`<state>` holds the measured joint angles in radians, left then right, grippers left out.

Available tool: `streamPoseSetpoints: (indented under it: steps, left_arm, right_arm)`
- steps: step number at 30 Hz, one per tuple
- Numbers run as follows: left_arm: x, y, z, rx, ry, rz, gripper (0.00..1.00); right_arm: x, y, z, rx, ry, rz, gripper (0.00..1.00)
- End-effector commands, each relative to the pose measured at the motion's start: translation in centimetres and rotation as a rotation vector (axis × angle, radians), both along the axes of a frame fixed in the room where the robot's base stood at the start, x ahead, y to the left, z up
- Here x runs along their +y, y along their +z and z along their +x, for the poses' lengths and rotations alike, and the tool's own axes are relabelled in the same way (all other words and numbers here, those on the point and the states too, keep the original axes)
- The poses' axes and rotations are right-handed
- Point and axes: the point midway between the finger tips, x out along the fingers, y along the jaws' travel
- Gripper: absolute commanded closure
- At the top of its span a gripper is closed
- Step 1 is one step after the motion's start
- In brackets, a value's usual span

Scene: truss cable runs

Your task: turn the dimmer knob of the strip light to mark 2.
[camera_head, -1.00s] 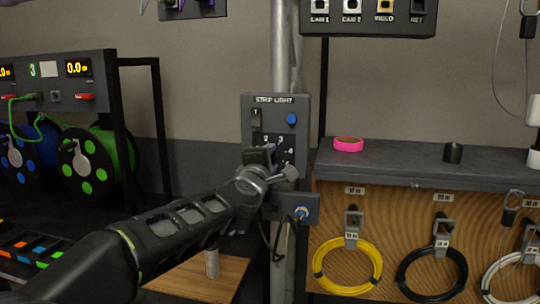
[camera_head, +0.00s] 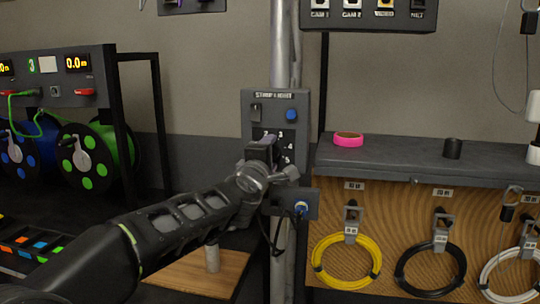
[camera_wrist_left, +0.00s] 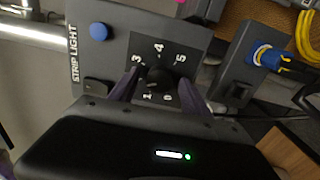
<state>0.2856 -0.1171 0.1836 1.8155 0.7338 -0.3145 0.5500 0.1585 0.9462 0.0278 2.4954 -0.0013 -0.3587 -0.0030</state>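The strip light panel (camera_head: 290,101) is a grey box on the vertical pole, with a black dial plate of white marks. In the left wrist view the panel (camera_wrist_left: 110,62) shows tilted, and the dark dimmer knob (camera_wrist_left: 160,76) sits at the middle of its numbers. My left gripper (camera_head: 266,146) is in front of the dial. Its two fingers (camera_wrist_left: 158,82) stand on either side of the knob, and gaps seem to show between them and it. The knob's pointer is too dark to read. In the head view my gripper hides the knob. My right gripper is out of view.
A blue button (camera_head: 291,115) and a rocker switch (camera_head: 256,111) sit above the dial. A small box with a blue connector (camera_head: 301,207) is just below right. A shelf (camera_head: 420,165) with a pink tape roll (camera_head: 348,140) stands to the right, with cable coils below it.

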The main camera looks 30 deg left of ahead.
Motion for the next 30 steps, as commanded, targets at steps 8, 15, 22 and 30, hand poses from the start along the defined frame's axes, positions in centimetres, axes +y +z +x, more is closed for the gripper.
streamPoseSetpoints:
  steps: [8, 15, 22, 30]
  left_arm:
    - [0.0, 0.1, -0.2, -0.002, 0.001, 0.001, 0.44]
    - [-0.9, 0.2, -2.7, -0.004, 0.001, 0.001, 0.44]
    - [-2.1, 0.2, -6.3, -0.003, 0.0, 0.002, 0.44]
    - [-2.5, 0.0, -7.4, 0.0, 0.0, 0.0, 0.44]
  right_arm:
    - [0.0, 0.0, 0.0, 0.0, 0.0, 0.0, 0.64]
    - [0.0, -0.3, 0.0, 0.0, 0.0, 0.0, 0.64]
    - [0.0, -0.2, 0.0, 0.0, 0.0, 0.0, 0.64]
    - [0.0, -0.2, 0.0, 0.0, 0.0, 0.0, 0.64]
